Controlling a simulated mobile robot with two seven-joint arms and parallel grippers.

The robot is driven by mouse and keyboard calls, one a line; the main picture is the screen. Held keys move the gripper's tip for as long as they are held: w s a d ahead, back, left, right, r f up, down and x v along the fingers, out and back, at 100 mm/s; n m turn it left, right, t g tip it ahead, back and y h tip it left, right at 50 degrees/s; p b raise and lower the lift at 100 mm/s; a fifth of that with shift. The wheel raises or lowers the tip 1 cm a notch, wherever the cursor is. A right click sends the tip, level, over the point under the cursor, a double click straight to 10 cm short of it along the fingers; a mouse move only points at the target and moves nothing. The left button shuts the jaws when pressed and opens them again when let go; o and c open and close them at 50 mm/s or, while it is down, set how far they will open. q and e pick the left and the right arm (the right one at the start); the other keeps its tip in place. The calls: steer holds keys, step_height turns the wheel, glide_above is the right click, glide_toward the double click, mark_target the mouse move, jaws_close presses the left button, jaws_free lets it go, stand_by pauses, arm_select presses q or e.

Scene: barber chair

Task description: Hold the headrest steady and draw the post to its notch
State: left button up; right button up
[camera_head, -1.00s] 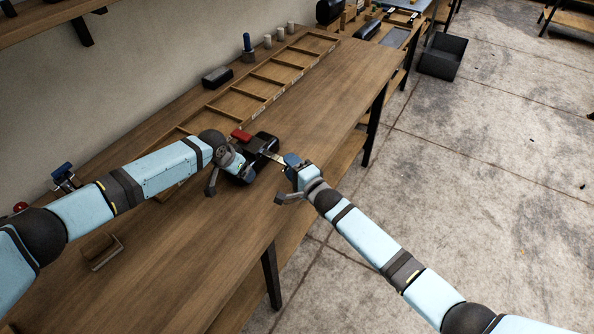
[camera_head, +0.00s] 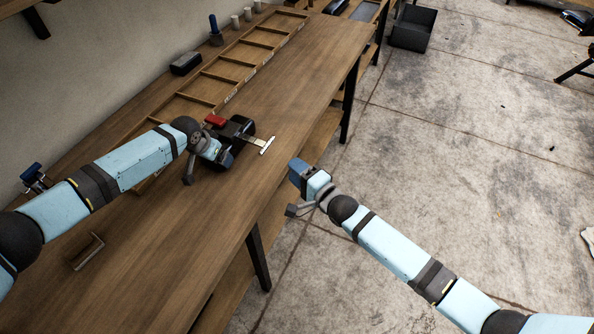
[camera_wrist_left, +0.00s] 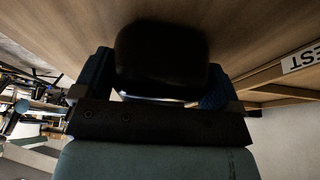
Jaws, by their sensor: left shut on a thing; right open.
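The black headrest (camera_head: 236,132) lies on the wooden workbench, with a red part beside it. Its metal post (camera_head: 255,143) sticks out to the right and ends in a pale crossbar. My left gripper (camera_head: 213,152) is shut on the headrest from the left; its jaws are partly hidden in the head view. In the left wrist view the dark headrest (camera_wrist_left: 160,60) sits between the two blue fingertips. My right gripper (camera_head: 297,190) is open and empty, off the bench's front edge, apart from the post's crossbar. Any notch on the post is too small to make out.
A long wooden divided tray (camera_head: 222,78) runs along the wall behind the headrest. A black block (camera_head: 186,63) and several small cylinders stand behind it. A small bracket (camera_head: 88,252) lies at the near left. The bench right of the post is clear.

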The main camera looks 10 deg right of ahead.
arm_select(q)
steer(key=o, duration=1.1)
